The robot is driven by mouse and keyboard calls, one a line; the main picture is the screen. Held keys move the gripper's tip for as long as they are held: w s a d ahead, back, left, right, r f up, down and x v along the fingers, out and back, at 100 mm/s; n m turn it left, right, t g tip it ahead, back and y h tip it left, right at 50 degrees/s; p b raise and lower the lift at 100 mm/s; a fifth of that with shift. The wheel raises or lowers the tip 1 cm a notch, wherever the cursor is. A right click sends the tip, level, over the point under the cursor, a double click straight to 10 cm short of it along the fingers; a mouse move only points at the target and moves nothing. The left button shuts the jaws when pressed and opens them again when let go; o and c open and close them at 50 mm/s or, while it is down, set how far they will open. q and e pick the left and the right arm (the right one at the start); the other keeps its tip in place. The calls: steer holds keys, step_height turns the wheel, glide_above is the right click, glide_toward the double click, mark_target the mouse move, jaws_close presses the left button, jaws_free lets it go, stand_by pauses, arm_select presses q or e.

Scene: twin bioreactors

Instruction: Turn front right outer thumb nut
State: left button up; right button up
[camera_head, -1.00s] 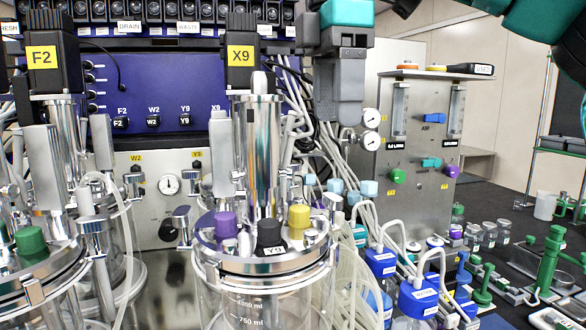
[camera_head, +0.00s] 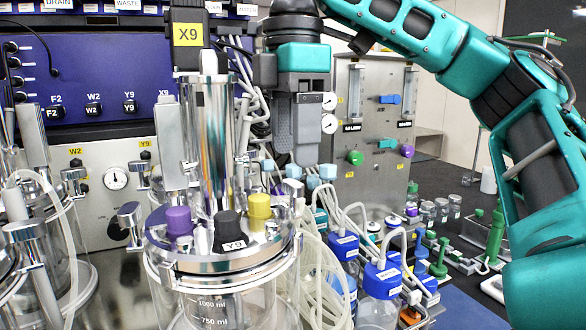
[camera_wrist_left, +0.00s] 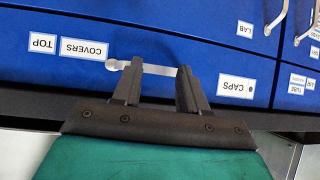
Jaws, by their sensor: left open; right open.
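The lid carries a purple cap (camera_head: 178,221), a black cap labelled Y9 (camera_head: 228,231) and a yellow cap (camera_head: 260,206). Small metal fittings sit around the lid; I cannot tell which is the front right outer thumb nut. My right gripper (camera_head: 296,158) points down, open, above and behind the lid's right side, apart from it. My left gripper (camera_wrist_left: 157,80) is open and empty in the left wrist view, before blue labelled drawers (camera_wrist_left: 215,45).
Pale tubes (camera_head: 318,275) hang right of the vessel, near blue-capped bottles (camera_head: 382,278). A grey gas panel (camera_head: 376,120) stands behind. Another glass vessel (camera_head: 40,265) is at the left. Green equipment (camera_head: 495,238) and small jars (camera_head: 441,211) stand on the dark bench at right.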

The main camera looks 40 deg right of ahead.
mark_target(293, 182)
steer(key=shift+f, duration=2.2)
steer(key=c, duration=1.1)
steer(key=shift+o, duration=0.2)
